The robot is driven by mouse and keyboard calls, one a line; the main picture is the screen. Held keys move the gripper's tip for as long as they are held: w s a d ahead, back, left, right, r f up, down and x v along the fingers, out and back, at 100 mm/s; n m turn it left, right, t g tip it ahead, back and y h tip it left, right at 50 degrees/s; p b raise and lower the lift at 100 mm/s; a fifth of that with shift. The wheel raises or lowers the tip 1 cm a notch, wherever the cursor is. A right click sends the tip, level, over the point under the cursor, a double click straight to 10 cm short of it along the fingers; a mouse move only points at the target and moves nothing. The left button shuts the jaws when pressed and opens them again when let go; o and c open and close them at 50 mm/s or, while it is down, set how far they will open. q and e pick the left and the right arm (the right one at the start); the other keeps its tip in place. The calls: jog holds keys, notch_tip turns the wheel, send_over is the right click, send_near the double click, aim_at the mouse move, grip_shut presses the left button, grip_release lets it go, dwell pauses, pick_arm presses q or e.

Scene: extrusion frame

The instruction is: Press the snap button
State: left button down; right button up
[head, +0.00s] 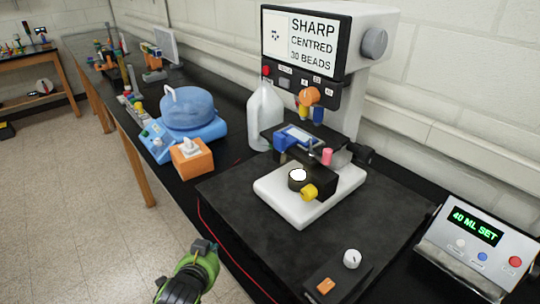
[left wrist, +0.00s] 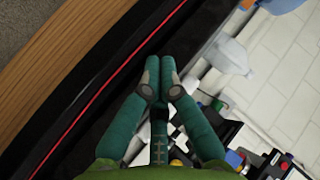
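A white microscope (head: 355,85) stands on a black mat, its screen (head: 306,42) reading "SHARP CENTRED 30 BEADS". Under the screen is a dark button panel (head: 297,80) with a round red button (head: 265,71) at its left end and several small labelled buttons to its right. The labels are too small to read, so I cannot tell which is the snap button. My left gripper (head: 188,275) is low in the head view, in front of the bench and well apart from the panel. In the left wrist view its teal fingers (left wrist: 158,70) meet at the tips with nothing between them. My right gripper is out of view.
A clear jug (head: 264,117) stands left of the microscope.

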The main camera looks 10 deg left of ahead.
aim_at(267, 70)
pick_arm(q)
jog(key=w+r+m+t+h, duration=0.1)
jog(key=w+r+m+t, duration=0.3)
jog(key=r, duration=0.8)
jog(key=w+r+m+t+h, duration=0.1)
jog(key=w+r+m+t, duration=0.3)
jog(key=r, duration=0.8)
jog(key=w+d+r+m+t+h, duration=0.1)
jog(key=w+r+m+t, duration=0.2)
jog(key=r, duration=0.9)
jog(key=shift+w+m+t, duration=0.4)
jog(key=shift+w+t, duration=0.75)
jog(key=shift+t, duration=0.05)
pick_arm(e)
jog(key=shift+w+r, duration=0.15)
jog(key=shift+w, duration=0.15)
pick_arm(q)
jog(key=shift+d, duration=0.2)
jog(key=w+d+b, duration=0.3)
jog(key=w+d, duration=0.2)
jog(key=w, duration=0.2)
jog(key=shift+d, duration=0.15)
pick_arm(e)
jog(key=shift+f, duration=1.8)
pick_arm(q)
jog(key=shift+b, duration=0.3)
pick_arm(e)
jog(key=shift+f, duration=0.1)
